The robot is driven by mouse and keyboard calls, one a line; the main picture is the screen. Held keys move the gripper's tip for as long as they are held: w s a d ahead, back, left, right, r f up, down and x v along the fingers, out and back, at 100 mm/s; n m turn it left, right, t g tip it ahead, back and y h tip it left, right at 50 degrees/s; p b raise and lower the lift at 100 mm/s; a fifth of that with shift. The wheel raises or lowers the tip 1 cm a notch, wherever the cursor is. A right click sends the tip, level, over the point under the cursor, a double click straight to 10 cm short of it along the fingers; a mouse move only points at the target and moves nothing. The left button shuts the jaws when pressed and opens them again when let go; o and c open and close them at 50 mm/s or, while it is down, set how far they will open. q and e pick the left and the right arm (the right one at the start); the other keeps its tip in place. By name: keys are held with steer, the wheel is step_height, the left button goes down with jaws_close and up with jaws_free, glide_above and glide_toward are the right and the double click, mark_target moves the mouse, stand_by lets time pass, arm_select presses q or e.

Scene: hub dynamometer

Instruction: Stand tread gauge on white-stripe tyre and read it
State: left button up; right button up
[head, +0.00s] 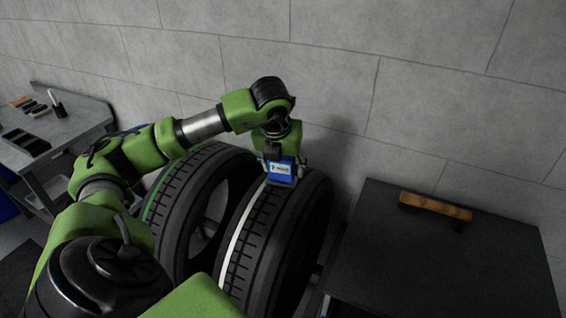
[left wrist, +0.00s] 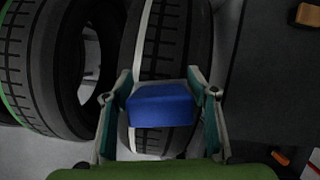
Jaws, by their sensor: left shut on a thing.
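The white-stripe tyre (head: 262,244) stands upright at the centre of the head view, and its tread with the white stripe also shows in the left wrist view (left wrist: 172,45). The tread gauge, a blue block with a pale label (head: 281,170), is at the top of this tyre. In the left wrist view the blue gauge (left wrist: 161,105) sits between both fingers. My left gripper (head: 279,176) is shut on it, above the tread. I cannot tell whether the gauge touches the rubber. Its underside and display are hidden. My right gripper is not in view.
A green-stripe tyre (head: 185,215) stands just left of the white-stripe tyre. A dark cabinet (head: 440,265) with a wooden-topped item (head: 435,206) is at the right. A grey bench (head: 75,122) with small tools is at the far left. A block wall is close behind.

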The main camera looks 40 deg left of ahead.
arm_select(q)
steer(key=shift+a+f, duration=0.1)
steer(key=shift+f, duration=0.5)
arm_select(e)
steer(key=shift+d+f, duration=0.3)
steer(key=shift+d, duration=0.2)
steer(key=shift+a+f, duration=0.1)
arm_select(q)
steer(key=shift+f+b, duration=0.2)
steer(key=shift+b, duration=0.25)
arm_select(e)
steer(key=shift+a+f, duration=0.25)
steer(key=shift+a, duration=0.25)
arm_select(q)
steer(key=shift+f+b, duration=0.3)
steer(key=shift+f, duration=0.05)
steer(key=shift+c, duration=0.2)
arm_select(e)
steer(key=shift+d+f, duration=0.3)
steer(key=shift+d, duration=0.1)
